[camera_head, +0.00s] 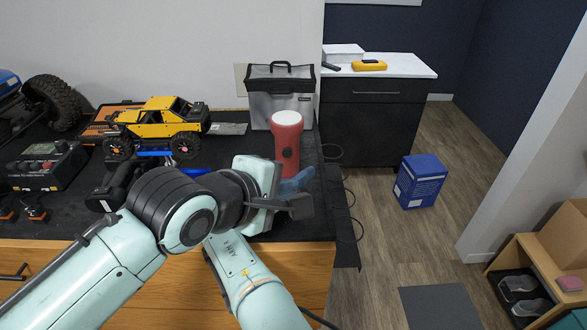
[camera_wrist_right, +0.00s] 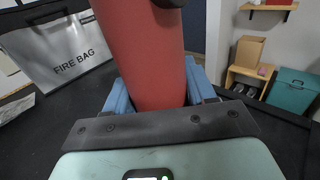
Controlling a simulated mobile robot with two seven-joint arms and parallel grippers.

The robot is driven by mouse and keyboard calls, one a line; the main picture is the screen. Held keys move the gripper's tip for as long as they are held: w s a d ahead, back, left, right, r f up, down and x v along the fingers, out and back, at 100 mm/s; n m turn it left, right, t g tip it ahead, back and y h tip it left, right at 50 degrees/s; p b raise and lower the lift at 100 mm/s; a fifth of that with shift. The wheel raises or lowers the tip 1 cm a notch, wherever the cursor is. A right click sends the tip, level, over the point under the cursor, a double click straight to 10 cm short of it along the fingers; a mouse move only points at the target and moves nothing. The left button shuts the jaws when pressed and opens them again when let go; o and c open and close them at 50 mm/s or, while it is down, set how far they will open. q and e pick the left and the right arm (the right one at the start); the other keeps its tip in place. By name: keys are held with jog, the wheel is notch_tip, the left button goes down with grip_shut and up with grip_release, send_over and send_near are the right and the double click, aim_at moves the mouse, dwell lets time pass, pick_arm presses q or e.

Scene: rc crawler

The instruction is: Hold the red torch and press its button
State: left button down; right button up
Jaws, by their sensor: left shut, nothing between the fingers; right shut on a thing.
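The red torch (camera_head: 287,150) stands upright near the right end of the black table mat, its pale lens end up. My right gripper (camera_head: 291,184) is shut on the torch's lower body, with blue fingers mostly hidden behind my left arm. In the right wrist view the red torch body (camera_wrist_right: 150,60) sits between the blue fingers (camera_wrist_right: 158,92), and a dark part shows at the top edge. My left gripper (camera_head: 302,207) is shut and empty, in front of and below the button in the picture.
A grey fire bag (camera_head: 282,90) stands behind the torch. A yellow crawler (camera_head: 158,122) stands to the left, with a black charger box (camera_head: 45,165) further left. Dark cables hang by the table's right edge. A blue box (camera_head: 420,181) sits on the floor.

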jog(key=o, duration=1.3)
jog(key=shift+c, duration=0.2)
jog(key=shift+a, duration=0.1)
